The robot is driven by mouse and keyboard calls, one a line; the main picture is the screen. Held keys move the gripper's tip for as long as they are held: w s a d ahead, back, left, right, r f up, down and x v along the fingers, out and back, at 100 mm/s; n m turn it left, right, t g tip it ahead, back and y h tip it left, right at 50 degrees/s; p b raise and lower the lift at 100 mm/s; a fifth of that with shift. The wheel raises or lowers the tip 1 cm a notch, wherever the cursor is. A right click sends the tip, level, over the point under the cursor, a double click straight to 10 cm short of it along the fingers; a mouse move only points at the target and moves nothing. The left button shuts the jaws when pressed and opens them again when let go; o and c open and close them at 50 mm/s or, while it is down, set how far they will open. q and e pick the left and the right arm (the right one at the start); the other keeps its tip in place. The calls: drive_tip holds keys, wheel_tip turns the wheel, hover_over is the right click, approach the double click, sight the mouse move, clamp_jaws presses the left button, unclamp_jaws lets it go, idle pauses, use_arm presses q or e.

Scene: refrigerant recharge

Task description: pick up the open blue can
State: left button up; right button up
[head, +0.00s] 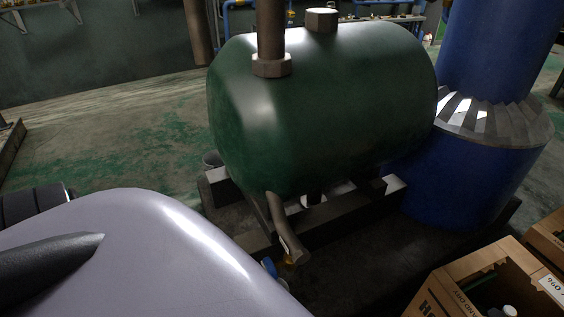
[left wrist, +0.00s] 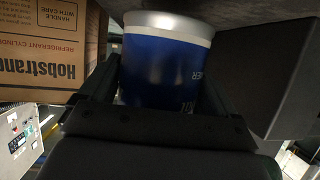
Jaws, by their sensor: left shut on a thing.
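A blue can (left wrist: 165,62) with white lettering and a silver-white rim fills the middle of the left wrist view. My left gripper (left wrist: 162,88) is shut on it, with a dark finger on each side of the can. The lettering looks upside down in this view. The inside of the can is hidden, so I cannot tell whether it is open. In the head view a small blue patch (head: 268,267) shows at the edge of a pale rounded shape; I cannot tell whether it is the can. My right gripper is in neither view.
A green tank (head: 330,95) on a dark frame stands ahead, beside a thick blue column (head: 470,180). An open cardboard box (head: 450,290) holding bottles is at the lower right. A printed carton (left wrist: 50,50) is close on the left in the wrist view.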

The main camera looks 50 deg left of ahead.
use_arm(q)
drive_tip(key=s+a+p, duration=0.1)
drive_tip(key=s+a, duration=0.1)
drive_tip(key=s, duration=1)
drive_tip(key=shift+s+a, duration=0.2)
drive_tip(key=shift+a, duration=0.05)
drive_tip(key=shift+s, duration=0.1)
idle(1.3)
